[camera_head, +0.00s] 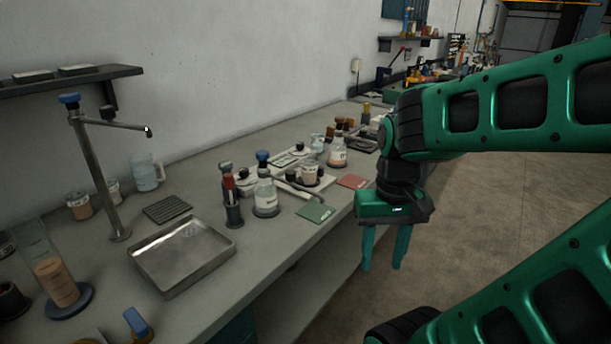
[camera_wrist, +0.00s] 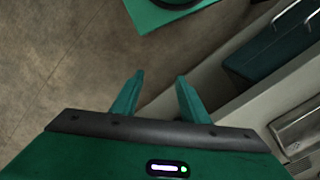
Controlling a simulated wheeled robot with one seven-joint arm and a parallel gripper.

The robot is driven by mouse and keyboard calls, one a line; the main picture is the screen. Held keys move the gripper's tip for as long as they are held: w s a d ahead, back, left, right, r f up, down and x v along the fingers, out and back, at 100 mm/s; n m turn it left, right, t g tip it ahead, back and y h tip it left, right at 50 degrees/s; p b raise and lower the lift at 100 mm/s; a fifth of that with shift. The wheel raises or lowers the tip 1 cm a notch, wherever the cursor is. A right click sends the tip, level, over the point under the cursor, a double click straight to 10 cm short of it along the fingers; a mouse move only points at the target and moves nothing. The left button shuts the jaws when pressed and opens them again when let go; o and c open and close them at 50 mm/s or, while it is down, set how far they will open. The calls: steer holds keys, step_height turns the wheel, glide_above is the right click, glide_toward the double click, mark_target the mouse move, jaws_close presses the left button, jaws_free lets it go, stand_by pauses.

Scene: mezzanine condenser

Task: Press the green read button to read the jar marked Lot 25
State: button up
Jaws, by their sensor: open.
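My gripper (camera_head: 382,262) hangs open and empty, pointing down, just off the front edge of the bench. In the wrist view its two fingers (camera_wrist: 160,88) are apart with only floor and the bench side below them. A small tray device (camera_head: 325,183) on the bench bears a jar (camera_head: 311,174) with a brownish content and a pale label. Other labelled jars stand near it, including one with an orange band (camera_head: 337,155) and a clear bottle (camera_head: 265,196). The lot numbers are too small to read. I cannot make out a green read button in either view.
A green mat (camera_head: 315,212) and a red mat (camera_head: 353,181) lie near the bench's front edge. A metal tray (camera_head: 165,283), a tall tap (camera_head: 95,175) and a glass cylinder (camera_head: 50,267) stand at the left. The floor (camera_head: 480,215) right of the bench is clear.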

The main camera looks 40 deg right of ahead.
stand_by(0.3)
jaws_close()
stand_by(1.6)
